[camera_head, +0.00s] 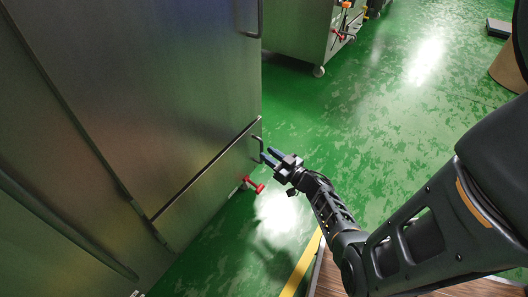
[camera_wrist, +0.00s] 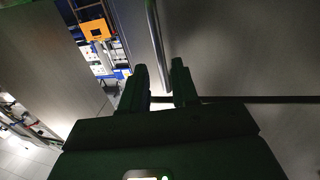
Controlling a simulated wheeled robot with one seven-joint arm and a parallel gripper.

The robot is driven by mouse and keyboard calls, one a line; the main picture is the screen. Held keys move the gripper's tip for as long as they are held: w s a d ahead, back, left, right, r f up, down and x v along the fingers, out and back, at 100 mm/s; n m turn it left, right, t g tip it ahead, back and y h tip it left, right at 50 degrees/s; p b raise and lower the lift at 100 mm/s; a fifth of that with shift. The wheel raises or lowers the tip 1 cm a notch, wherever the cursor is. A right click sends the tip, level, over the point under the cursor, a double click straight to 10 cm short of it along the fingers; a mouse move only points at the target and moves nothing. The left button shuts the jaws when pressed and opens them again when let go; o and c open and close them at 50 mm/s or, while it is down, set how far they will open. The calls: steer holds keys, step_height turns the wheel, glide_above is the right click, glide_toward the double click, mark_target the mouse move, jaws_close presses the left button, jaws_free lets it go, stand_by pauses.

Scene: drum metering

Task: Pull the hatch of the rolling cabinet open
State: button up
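The steel cabinet (camera_head: 150,110) fills the left of the head view. Its lower panel, which looks like the hatch (camera_head: 205,195), lies below a dark slanted seam and appears closed. A thin bar handle (camera_head: 259,147) stands out at the panel's right edge. My gripper (camera_head: 270,157) is right beside this handle, with its fingers pointing toward the cabinet. In the wrist view my gripper (camera_wrist: 160,85) has its two dark fingers apart. A grey bar (camera_wrist: 155,45), seemingly the handle, shows in the gap between them. I cannot tell whether either finger touches it.
A red lever (camera_head: 253,185) sticks out low on the cabinet, below my gripper. Another handle (camera_head: 259,18) is higher up. A second steel unit on casters (camera_head: 300,30) stands behind. The green floor (camera_head: 380,120) to the right is open. A yellow line (camera_head: 300,265) crosses the front.

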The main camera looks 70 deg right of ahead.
mark_target(262, 161)
steer(key=shift+b+x, duration=0.55)
steer(key=shift+x, duration=1.45)
steer(key=shift+a, duration=0.1)
steer(key=shift+c, duration=0.2)
jaws_close()
